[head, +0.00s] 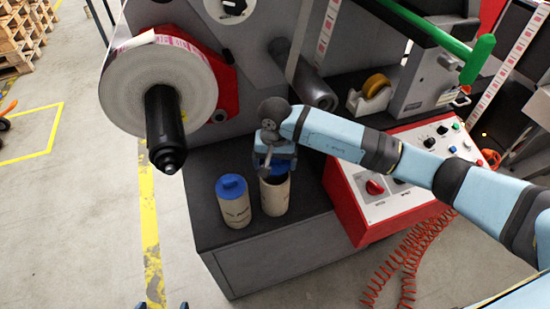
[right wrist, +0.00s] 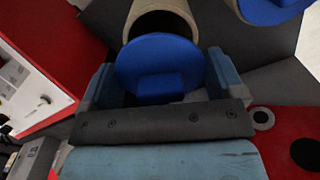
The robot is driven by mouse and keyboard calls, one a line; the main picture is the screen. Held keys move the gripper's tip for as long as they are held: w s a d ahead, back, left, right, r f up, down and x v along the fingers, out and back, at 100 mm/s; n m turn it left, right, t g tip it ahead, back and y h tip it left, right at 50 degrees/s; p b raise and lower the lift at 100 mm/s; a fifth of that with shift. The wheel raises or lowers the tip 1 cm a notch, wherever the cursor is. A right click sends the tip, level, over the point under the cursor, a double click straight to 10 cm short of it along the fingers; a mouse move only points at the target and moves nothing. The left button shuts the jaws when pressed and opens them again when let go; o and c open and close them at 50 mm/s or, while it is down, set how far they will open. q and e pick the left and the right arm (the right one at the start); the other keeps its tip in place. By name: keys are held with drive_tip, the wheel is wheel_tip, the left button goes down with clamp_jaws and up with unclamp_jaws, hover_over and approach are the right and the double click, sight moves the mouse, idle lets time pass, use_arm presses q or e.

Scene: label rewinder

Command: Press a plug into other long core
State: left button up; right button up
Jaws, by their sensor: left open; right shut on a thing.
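Two brown cardboard cores stand upright side by side on the dark machine base. The left core (head: 236,209) has a blue plug (head: 231,187) seated in its top. The right core (head: 275,196) has an open mouth, which also shows in the right wrist view (right wrist: 186,16). My right gripper (head: 273,163) is shut on a second blue plug (right wrist: 160,62), at the right core's mouth. The plug looks tilted and partly outside the mouth; whether it touches the rim is hard to tell. My left gripper (head: 162,306) is open and empty at the bottom edge; only its fingertips show.
A label roll (head: 158,88) with a black spindle (head: 165,125) overhangs at the left. A red control box (head: 385,185) stands right of the cores. A tape dispenser (head: 371,95) sits behind. The base's front left corner is clear.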

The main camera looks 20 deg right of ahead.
sight(275, 172)
drive_tip(key=shift+f+b, duration=0.8)
drive_tip(key=shift+f, duration=0.65)
drive_tip(key=shift+f+b, duration=0.45)
drive_tip(key=shift+f, duration=0.05)
drive_tip(key=shift+s+f, duration=0.15)
